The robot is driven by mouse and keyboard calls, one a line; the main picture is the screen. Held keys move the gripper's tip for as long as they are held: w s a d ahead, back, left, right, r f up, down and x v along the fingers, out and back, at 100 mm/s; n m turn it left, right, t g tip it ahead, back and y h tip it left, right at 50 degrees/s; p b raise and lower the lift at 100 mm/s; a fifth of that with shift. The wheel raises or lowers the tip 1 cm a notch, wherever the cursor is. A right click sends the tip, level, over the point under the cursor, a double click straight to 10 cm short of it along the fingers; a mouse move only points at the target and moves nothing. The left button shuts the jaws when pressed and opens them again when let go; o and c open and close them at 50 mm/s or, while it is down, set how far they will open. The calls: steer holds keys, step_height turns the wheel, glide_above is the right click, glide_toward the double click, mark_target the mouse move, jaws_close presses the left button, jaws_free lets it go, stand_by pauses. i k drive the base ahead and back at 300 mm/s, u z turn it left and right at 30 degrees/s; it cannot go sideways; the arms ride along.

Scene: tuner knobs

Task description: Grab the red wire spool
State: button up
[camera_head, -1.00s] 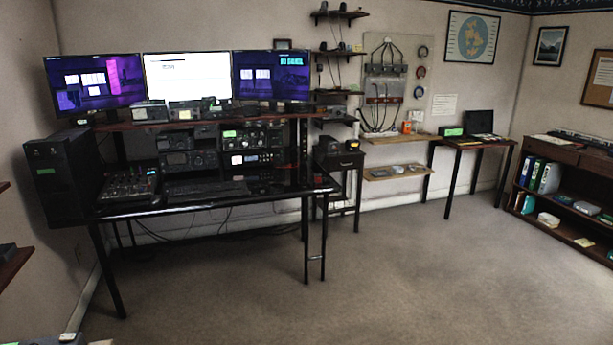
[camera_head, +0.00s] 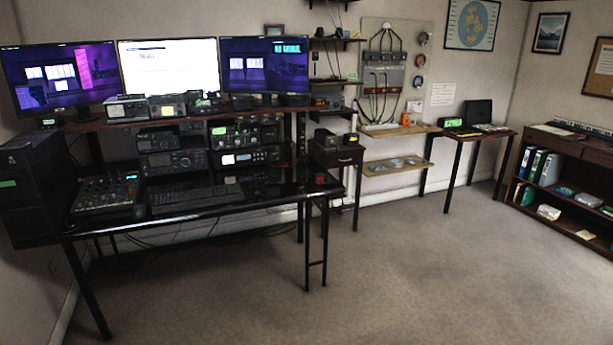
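I cannot pick out the red wire spool with certainty. Several small round coils hang in a column on the right side of the pale wall board (camera_head: 375,30); the middle coil (camera_head: 420,60) looks reddish, but it is too small to tell whether it is a spool. A small red thing (camera_head: 320,180) is at the right end of the black desk, also too small to identify. My gripper is not in view.
The black desk (camera_head: 200,207) carries radios, a mixer (camera_head: 105,195) and a keyboard, with monitors above. A narrow wooden shelf (camera_head: 400,131) and a side table (camera_head: 465,135) stand along the back wall. A bookshelf (camera_head: 575,165) is at right. The carpet (camera_head: 420,260) is clear.

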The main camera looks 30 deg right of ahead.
mark_target(319, 176)
steer(key=u, duration=0.1)
steer(key=i, duration=1.8)
steer(key=z, duration=0.1)
